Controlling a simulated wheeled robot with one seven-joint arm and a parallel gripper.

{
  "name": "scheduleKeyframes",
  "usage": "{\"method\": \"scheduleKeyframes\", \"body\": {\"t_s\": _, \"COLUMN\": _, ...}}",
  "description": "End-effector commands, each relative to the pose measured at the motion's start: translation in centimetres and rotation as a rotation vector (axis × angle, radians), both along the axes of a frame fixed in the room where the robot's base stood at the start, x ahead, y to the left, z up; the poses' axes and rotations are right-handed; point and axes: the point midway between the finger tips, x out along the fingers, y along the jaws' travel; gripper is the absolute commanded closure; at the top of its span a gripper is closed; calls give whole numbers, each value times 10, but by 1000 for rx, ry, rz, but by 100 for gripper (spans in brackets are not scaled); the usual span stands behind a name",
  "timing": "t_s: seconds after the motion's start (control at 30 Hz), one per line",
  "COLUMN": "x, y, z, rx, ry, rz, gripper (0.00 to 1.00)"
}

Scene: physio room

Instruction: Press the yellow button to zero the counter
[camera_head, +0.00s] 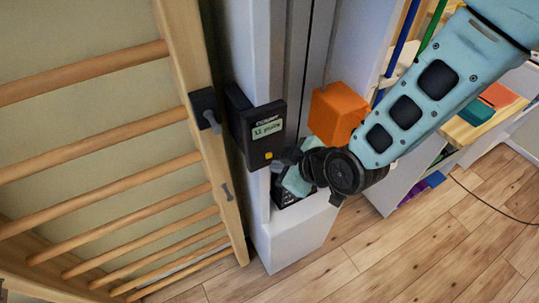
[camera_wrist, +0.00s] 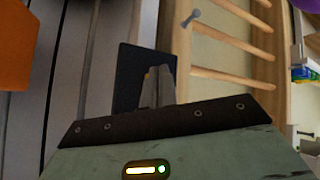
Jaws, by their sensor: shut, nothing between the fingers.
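The counter (camera_head: 262,136) is a dark box on a grey-white post, with a small greenish display near its top. In the wrist view the shut fingers of my gripper (camera_wrist: 158,85) stand in front of the dark counter (camera_wrist: 130,70).
Wooden wall bars (camera_head: 110,75) stand to the left of the counter. An orange block (camera_head: 337,112) sits just right of the counter, close to my arm. A white shelf with coloured items is at the right. Wooden floor (camera_head: 420,240) lies open in front.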

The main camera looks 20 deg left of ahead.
Motion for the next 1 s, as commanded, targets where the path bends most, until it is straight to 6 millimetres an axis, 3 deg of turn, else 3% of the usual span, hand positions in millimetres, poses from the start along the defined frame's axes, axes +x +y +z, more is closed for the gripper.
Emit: {"method": "scheduleKeyframes", "body": {"t_s": 1.0, "x": 5, "y": 7, "z": 0, "rx": 0, "ry": -1, "rz": 1, "gripper": 100}}
